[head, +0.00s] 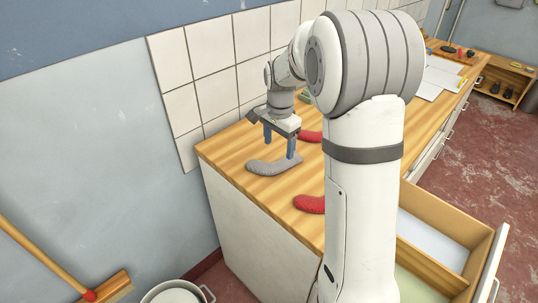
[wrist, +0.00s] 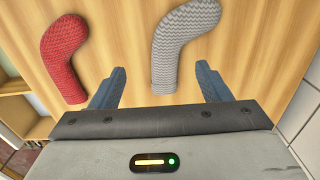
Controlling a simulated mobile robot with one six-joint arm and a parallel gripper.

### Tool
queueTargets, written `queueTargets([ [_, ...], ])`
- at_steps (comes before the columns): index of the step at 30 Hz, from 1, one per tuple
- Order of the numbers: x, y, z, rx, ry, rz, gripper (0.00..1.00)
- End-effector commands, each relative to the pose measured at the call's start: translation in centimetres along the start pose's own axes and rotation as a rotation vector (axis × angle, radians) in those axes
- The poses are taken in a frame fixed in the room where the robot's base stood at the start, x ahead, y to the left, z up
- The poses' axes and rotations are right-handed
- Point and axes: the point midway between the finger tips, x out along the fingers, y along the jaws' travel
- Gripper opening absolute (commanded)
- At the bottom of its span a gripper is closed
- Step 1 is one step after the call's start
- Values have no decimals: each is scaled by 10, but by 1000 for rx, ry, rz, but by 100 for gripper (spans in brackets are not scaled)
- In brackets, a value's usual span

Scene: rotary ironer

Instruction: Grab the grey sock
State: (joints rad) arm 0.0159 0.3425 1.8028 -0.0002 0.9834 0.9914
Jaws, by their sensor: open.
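The grey sock (head: 272,166) lies flat on the wooden counter near its left end. It has a zigzag knit and shows in the wrist view (wrist: 178,45) at the top middle, its cuff end toward my gripper. My gripper (head: 280,146) points down over the sock. In the wrist view its two blue fingers (wrist: 160,82) are apart, with the sock's cuff end lying between their lines. My gripper is open and empty. I cannot tell the exact height of the fingertips above the counter.
One red sock (wrist: 64,58) lies left of the grey sock in the wrist view. In the head view a red sock (head: 309,204) lies nearer and another (head: 309,136) behind my gripper. A tiled wall (head: 215,65) backs the counter (head: 232,152). An open drawer (head: 440,240) juts out at right.

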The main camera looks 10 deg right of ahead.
Motion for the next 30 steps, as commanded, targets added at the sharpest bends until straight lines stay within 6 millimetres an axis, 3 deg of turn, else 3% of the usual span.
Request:
queueTargets([
  [6,15,-13,-8,67,-8,13,70],
  [21,79,-9,-8,66,-9,14,70],
  [30,88,-10,-8,64,-7,11,70],
])
